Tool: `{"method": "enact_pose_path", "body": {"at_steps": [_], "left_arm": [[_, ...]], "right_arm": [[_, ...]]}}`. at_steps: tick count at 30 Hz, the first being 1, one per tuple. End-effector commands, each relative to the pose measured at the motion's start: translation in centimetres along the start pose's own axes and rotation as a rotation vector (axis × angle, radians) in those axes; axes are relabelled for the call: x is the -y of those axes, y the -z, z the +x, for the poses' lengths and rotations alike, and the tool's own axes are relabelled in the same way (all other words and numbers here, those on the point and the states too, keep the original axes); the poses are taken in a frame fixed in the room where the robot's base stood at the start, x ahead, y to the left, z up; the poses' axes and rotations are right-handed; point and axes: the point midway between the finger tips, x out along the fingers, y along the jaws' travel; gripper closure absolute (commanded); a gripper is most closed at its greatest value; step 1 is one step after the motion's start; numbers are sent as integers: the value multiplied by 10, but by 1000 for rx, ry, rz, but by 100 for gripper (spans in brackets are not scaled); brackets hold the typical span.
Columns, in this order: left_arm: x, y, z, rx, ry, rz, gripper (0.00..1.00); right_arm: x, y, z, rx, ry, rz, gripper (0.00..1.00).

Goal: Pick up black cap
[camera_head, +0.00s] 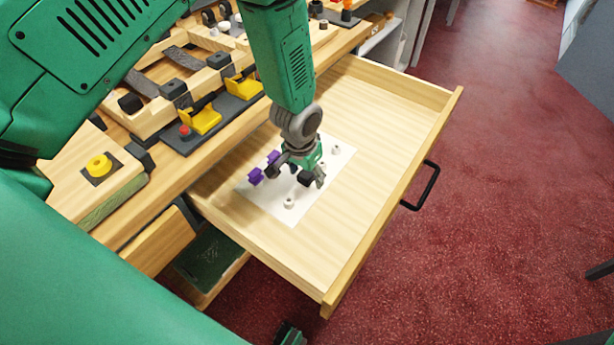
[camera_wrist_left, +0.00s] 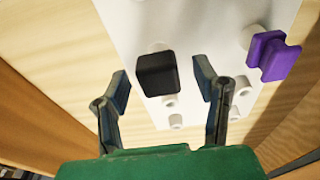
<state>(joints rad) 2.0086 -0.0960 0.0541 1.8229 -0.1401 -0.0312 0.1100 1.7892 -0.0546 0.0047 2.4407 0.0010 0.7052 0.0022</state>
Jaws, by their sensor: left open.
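The black cap (camera_wrist_left: 157,74) sits on a white peg of the white board in the left wrist view. My left gripper (camera_wrist_left: 162,80) is open, with one finger on each side of the cap and a visible gap to both. The cap lies slightly ahead of the fingertips. In the head view my left gripper (camera_head: 290,174) points down over the white board (camera_head: 272,207) in the open drawer. Dark shapes cluster at its fingertips there, and I cannot tell cap from fingertip.
A purple cap (camera_wrist_left: 270,55) stands right of the gripper in the wrist view; purple pieces (camera_head: 255,176) show beside it in the head view. Bare white pegs (camera_head: 289,203) are nearby. The drawer (camera_head: 400,125) has walls around it and free floor. The counter with yellow parts (camera_head: 205,120) is at left.

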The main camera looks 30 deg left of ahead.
Motion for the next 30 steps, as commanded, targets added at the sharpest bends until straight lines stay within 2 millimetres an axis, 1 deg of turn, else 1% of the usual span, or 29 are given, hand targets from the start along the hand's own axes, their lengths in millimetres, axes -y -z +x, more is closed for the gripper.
{"method": "enact_pose_path", "body": {"at_steps": [4,5,6,7,8,17,20,23,30], "left_arm": [[0,0,-1,-1,0,0,45],[0,0,-1,-1,0,0,52],[0,0,0,0,0,0,66],[0,0,0,0,0,0,76],[0,0,0,0,0,0,85],[0,1,-1,0,0,0,85],[0,2,-6,-2,0,0,85],[0,5,-20,-4,0,-1,85],[0,12,-69,-4,0,0,85]], "right_arm": [[0,0,0,0,0,0,27],[0,0,0,0,0,0,27],[0,0,0,0,0,0,27],[0,0,0,0,0,0,27],[0,0,0,0,0,0,27],[0,0,0,0,0,0,27],[0,0,-1,0,0,0,27],[0,0,-2,0,0,0,27],[0,0,-6,0,0,0,27]]}}
